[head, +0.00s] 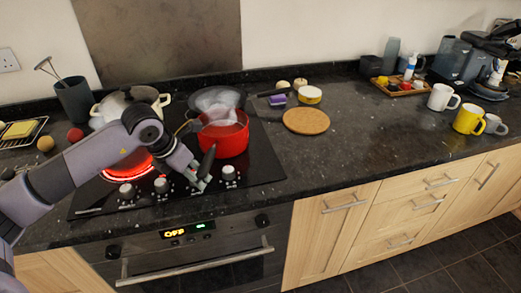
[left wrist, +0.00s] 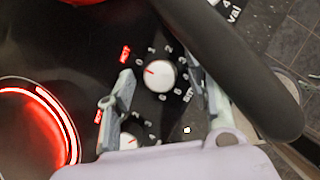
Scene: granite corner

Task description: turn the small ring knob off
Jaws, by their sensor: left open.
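The hob's control knobs are in a row along its front edge. In the left wrist view a round white knob (left wrist: 159,75) with a red pointer line lies between the two fingers of my left gripper (left wrist: 158,71), which is open. I cannot tell whether the fingers touch it. A second knob (left wrist: 128,141) is partly hidden behind a finger. In the head view my left gripper (head: 200,183) is over the row, left of the rightmost knob (head: 229,172). The two left knobs (head: 126,190) (head: 161,186) are clear. Which knob belongs to the small ring cannot be read.
A red pot (head: 224,136) stands on the hob, its black handle (left wrist: 225,55) reaching beside my left gripper. A ring (head: 130,167) glows red at front left. A white pot (head: 120,103) and a grey pan (head: 216,98) stand behind. The counter right of the hob has free room.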

